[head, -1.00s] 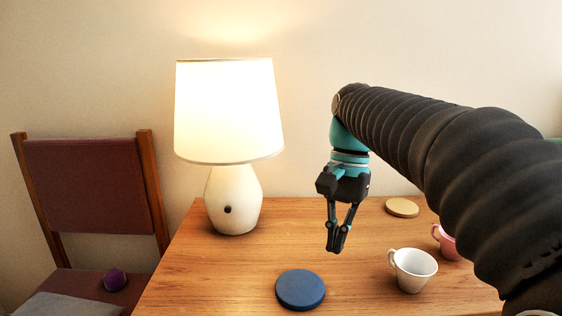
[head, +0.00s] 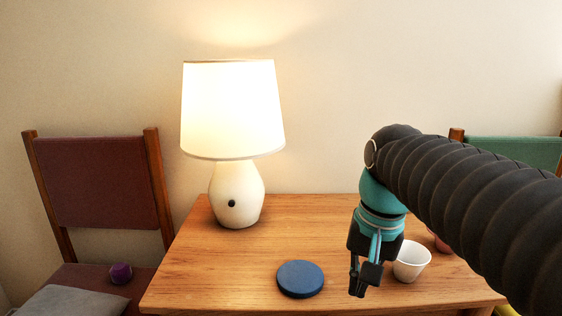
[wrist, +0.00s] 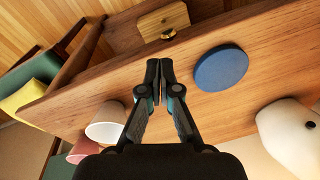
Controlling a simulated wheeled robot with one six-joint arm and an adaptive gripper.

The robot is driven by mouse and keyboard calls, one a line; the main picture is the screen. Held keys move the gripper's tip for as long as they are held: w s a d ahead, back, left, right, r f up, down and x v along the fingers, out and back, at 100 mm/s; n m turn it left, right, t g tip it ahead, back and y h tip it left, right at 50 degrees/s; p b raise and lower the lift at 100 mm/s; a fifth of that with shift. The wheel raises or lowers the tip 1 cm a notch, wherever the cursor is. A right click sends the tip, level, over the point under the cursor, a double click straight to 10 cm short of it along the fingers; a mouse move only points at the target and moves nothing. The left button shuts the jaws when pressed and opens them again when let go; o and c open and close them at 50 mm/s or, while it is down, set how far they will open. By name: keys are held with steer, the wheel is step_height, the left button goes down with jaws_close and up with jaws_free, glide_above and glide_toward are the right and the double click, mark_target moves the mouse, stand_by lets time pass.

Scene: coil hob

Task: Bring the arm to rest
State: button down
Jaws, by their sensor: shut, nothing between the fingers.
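My gripper (head: 358,292) points down over the front right part of the wooden table (head: 222,275). It is shut and empty, and its closed fingertips also show in the wrist view (wrist: 159,84). In the head view it is just left of the white cup (head: 411,262) and partly covers it. The dark corrugated arm comes in from the right and hides the table's right side.
A blue disc (head: 300,278) lies left of my gripper. A lit lamp (head: 235,195) stands at the back left. A pink cup (wrist: 84,149) is beside the white cup. A red-brown chair (head: 100,185) and a green chair (head: 515,150) flank the table.

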steer(key=s+d+f+n+t+h, duration=0.1)
steer(key=s+d+f+n+t, duration=0.2)
steer(key=s+f, duration=0.4)
steer(key=shift+s+f+n+t, duration=0.25)
steer(key=shift+f+n+t, duration=0.05)
steer(key=shift+f+t, duration=0.55)
